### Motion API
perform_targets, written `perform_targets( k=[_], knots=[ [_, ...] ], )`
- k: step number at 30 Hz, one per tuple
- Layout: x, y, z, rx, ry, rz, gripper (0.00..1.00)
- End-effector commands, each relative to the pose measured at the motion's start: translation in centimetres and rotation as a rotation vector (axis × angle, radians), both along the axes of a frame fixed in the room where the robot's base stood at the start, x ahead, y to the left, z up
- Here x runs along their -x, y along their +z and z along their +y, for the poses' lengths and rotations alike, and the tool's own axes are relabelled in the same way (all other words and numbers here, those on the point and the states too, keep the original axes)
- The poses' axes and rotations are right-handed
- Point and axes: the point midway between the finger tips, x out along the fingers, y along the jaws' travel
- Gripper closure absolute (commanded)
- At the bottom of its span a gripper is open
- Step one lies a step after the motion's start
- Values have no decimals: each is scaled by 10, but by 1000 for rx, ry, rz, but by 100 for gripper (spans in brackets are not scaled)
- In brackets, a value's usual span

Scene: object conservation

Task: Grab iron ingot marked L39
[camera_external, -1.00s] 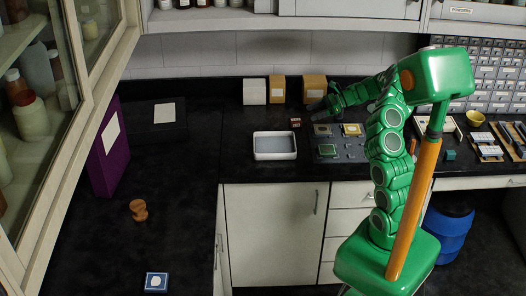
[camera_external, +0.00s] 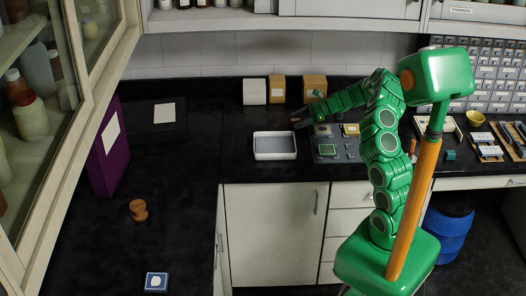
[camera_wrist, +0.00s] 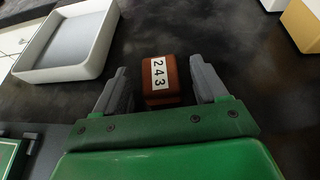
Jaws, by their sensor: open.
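A reddish-brown block (camera_wrist: 161,88) with a white label reading 243 lies on the dark counter in the wrist view. No label reading L39 is legible in any view. My gripper (camera_wrist: 158,67) is open, with one grey finger on each side of the block and a gap visible at both sides.
The white tray (camera_external: 275,158) stands left of my gripper. A grey board with chips (camera_external: 328,158) lies to the right. White, orange and tan boxes (camera_external: 277,89) stand behind. The counter left of the tray is mostly clear.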

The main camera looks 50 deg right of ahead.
Motion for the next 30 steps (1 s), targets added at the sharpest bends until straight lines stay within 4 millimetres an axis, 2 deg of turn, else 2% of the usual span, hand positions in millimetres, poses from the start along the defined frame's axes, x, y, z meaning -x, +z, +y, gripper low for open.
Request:
perform_targets(
  k=[3,17,26,30],
  knots=[
    [0,0,0,0,0,0,29],
    [0,0,0,0,0,0,100],
    [0,2,-1,0,-1,-2,100],
    [0,11,-1,1,0,-3,100]
  ],
)
